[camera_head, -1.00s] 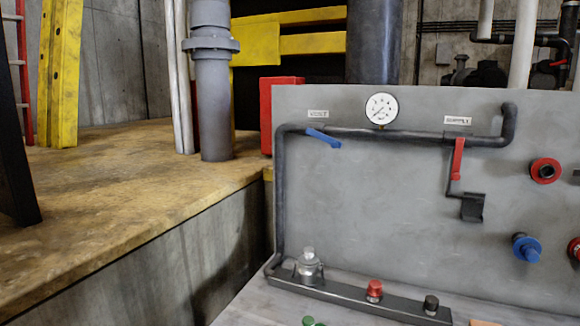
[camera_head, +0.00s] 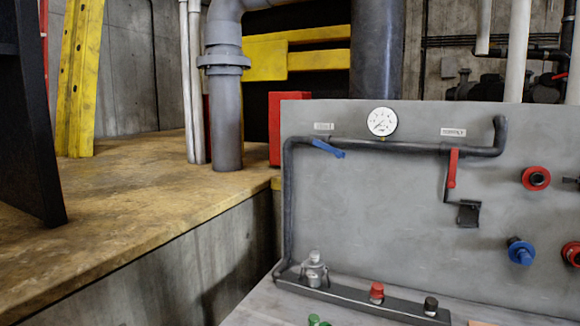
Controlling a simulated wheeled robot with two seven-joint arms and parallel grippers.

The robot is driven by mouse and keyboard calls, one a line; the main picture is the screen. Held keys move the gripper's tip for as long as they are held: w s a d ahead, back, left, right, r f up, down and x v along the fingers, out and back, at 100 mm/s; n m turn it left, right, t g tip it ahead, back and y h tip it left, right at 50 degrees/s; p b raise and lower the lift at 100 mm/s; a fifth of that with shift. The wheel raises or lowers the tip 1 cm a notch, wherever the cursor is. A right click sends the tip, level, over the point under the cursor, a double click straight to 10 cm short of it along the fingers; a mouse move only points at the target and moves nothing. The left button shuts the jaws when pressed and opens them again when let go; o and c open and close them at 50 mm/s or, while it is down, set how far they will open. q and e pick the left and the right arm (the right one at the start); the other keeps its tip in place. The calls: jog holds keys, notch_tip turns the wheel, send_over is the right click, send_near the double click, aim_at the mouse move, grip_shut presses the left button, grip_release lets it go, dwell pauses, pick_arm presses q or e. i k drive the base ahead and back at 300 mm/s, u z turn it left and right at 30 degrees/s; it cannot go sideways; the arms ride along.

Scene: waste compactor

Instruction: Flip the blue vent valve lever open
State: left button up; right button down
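The blue vent valve lever (camera_head: 328,148) is on the dark pipe (camera_head: 375,147) at the upper left of the grey panel (camera_head: 380,210).
A round gauge (camera_head: 382,121) sits above the pipe. A red lever (camera_head: 452,168) hangs down at right, with a dark bracket (camera_head: 468,213) below. Red (camera_head: 536,178) and blue (camera_head: 520,251) fittings stick out at right. A rail (camera_head: 350,299) with capped fittings lies below.

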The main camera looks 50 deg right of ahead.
aim_at(339, 154)
jog(key=z, duration=0.2)
jog(key=i, duration=0.85)
jog(key=z, duration=0.7)
